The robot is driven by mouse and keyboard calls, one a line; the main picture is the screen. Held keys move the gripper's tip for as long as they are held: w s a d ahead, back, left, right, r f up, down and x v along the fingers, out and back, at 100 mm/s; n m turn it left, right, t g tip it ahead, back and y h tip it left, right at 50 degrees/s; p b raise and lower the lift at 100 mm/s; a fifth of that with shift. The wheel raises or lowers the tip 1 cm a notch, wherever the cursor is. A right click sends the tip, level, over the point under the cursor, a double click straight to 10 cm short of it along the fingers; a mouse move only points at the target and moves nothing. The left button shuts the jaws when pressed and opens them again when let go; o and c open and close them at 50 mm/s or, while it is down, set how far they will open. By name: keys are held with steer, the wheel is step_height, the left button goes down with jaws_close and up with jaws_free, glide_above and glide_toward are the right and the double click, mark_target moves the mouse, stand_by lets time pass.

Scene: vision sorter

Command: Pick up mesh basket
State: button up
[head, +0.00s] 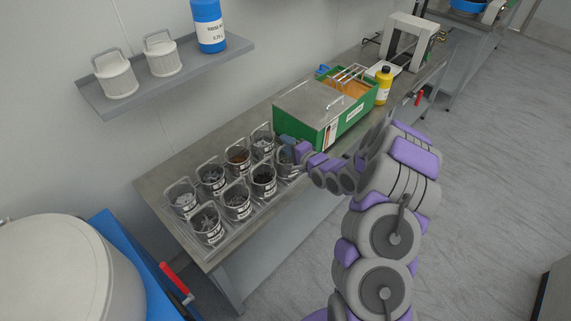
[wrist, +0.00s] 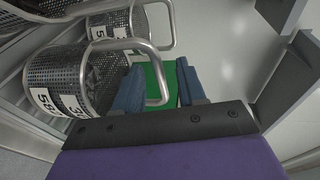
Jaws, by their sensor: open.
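Several wire-mesh baskets with raised metal handles and dark or brown contents stand in two rows on the bench; one is the front-row mesh basket (head: 263,180). My gripper (head: 288,143) is at the right end of the rows, over a basket (head: 286,161) partly hidden by it. In the wrist view my gripper (wrist: 157,88) shows two blue fingers, apart. The bent handle of the near mesh basket (wrist: 88,75), which has a white number label, reaches between the fingers, and they are not closed on it. A second basket (wrist: 118,22) is behind.
A green box with a grey lid (head: 312,98) stands just right of the baskets. A yellow bottle (head: 383,86) is beyond it. A wall shelf (head: 170,75) holds two white baskets and a blue bottle. A white drum (head: 70,270) is at lower left.

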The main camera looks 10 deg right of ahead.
steer(key=x, duration=0.2)
steer(key=shift+w+f, duration=0.1)
steer(key=shift+w, duration=0.35)
steer(key=c, duration=0.7)
jaws_close()
steer(key=shift+s+f, duration=0.1)
steer(key=shift+f, duration=0.1)
